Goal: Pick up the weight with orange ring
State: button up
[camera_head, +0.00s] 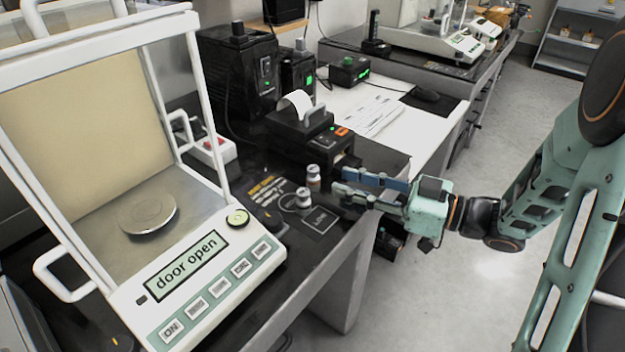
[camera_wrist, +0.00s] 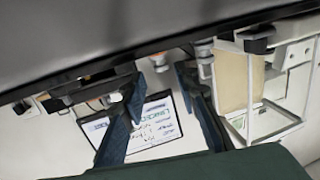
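Two small weights stand close together on the dark table in the head view. The farther weight (camera_head: 313,177) has a faint orange-brown band near its top; the nearer one (camera_head: 303,198) looks pale grey. My gripper (camera_head: 338,182) is just to their right, with its two blue-grey fingers spread and pointing left. Nothing shows between the fingers. In the wrist view the gripper (camera_wrist: 158,78) is open too. One small weight (camera_wrist: 160,63) shows between and beyond the fingertips, and another (camera_wrist: 204,58), with an orange tint, beside the right finger. Which weight matches which across views I cannot tell.
A balance (camera_head: 215,265) with its display reading "door open" stands at the left. A black printer (camera_head: 310,135) stands behind the weights. A dark square label (camera_head: 320,221) lies in front of them. The table's right edge runs below my gripper.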

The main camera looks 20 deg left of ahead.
aim_at(317, 174)
jog(key=b+x, duration=0.2)
jog(key=x, duration=0.6)
jog(key=shift+a, duration=0.15)
jog(key=shift+r, duration=0.1)
grip_shut()
